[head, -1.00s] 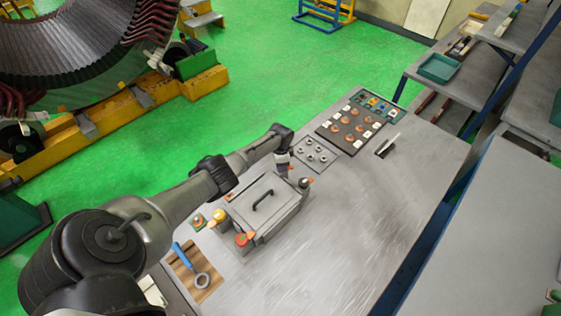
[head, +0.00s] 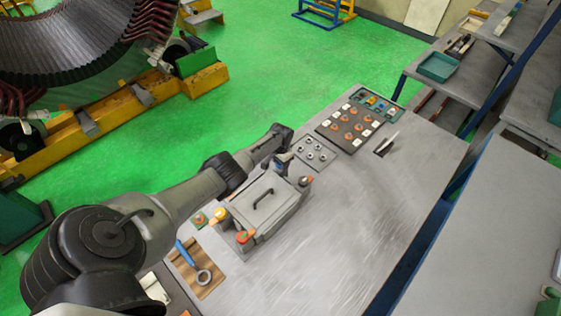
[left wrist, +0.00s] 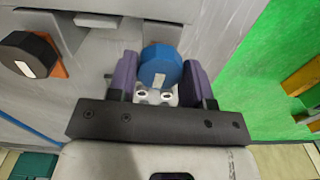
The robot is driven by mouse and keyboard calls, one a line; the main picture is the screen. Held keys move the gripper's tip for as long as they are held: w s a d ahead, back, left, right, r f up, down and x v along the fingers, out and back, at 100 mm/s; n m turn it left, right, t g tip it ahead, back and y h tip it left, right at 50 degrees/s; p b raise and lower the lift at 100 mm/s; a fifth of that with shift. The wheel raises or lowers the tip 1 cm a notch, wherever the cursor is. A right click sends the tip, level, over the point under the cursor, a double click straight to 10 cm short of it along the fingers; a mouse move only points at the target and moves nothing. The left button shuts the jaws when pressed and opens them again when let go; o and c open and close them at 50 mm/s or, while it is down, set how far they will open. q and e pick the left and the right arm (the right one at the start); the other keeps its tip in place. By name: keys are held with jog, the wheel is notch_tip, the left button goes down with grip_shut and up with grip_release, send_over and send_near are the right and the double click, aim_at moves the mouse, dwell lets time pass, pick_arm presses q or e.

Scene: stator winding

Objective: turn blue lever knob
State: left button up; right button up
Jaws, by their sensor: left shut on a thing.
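The blue lever knob (left wrist: 161,66) is a round blue cap on a small fitting, seen at the top middle of the left wrist view. My left gripper (left wrist: 160,78) has its two purple-padded fingers on either side of this knob and is shut on it. In the head view my left gripper (head: 283,160) is at the far corner of the grey box (head: 262,207) with the black handle. There the knob is mostly hidden by the gripper. My right gripper is not in view.
A black knob on an orange base (left wrist: 28,55) sits left of my fingers in the wrist view. A button panel (head: 353,124) stands beyond the box. A blue-handled tool (head: 186,252) lies on a wooden board at the near end. The grey tabletop right of the box is clear.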

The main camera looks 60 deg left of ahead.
pick_arm(q)
jog(key=shift+s+f, duration=0.25)
jog(key=shift+f, duration=0.2)
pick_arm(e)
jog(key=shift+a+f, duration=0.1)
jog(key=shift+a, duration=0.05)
pick_arm(q)
jog(key=o, duration=0.8)
jog(key=shift+w+a+r, duration=0.1)
jog(key=shift+a, duration=0.05)
jog(key=shift+o, duration=0.6)
jog(key=shift+d, duration=0.3)
jog(key=shift+w+a+r, duration=0.15)
jog(key=shift+a+r, duration=0.05)
jog(key=shift+r, duration=0.15)
jog(key=shift+r+p, duration=0.35)
jog(key=shift+p, duration=0.05)
notch_tip(320, 180, up, 12)
jog(key=p, duration=0.2)
jog(key=shift+d+r, duration=0.15)
jog(key=shift+r, duration=0.05)
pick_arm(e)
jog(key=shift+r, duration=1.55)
